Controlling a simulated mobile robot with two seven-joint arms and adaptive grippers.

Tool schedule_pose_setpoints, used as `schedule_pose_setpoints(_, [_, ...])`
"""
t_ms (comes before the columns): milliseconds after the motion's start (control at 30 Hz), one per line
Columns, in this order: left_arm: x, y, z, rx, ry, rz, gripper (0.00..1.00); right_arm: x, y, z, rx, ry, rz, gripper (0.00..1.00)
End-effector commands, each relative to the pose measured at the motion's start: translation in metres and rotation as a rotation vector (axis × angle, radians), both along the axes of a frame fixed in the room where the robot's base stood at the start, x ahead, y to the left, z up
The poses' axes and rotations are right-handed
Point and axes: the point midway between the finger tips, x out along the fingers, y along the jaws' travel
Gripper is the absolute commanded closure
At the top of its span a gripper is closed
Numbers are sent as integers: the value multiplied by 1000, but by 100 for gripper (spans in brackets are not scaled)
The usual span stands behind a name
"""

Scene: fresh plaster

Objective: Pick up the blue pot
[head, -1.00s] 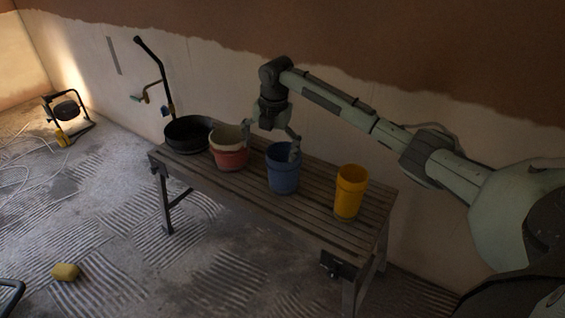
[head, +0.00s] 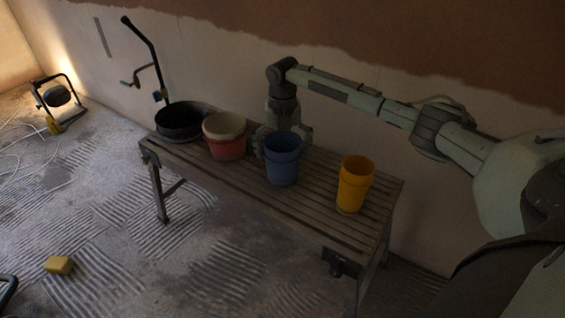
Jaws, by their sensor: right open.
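The blue pot (head: 282,162) stands upright on the slatted bench (head: 318,208), between a red pot and a yellow pot. My right gripper (head: 280,138) reaches down from above and behind, just at the back of the blue pot. It is open; one finger shows at the left of the blue pot and another part at its right rear. The pot hides part of the fingers, and I cannot tell whether they touch it. My left gripper is not in view.
The red pot (head: 226,146) with a pale rim stands close to the left of my right gripper. The yellow pot (head: 354,185) stands to the right, and a black tub (head: 180,124) at the left end. The wall is close behind; a yellow sponge (head: 58,265) lies on the floor.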

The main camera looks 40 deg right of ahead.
Motion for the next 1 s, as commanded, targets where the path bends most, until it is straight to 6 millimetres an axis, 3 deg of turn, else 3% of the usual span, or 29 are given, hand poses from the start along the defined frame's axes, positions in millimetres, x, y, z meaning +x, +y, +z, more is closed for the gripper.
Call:
schedule_pose_setpoints(100, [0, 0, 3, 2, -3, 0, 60, 0, 1, -13, 0, 0, 0, 0])
schedule_pose_setpoints(367, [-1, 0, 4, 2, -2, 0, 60, 0, 1, -16, -1, -2, 1, 0])
schedule_pose_setpoints(800, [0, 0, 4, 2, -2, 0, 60, 0, 0, -16, -1, -2, 0, 50])
schedule_pose_setpoints(1000, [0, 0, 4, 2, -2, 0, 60, 0, 0, -15, -1, -2, 0, 50])
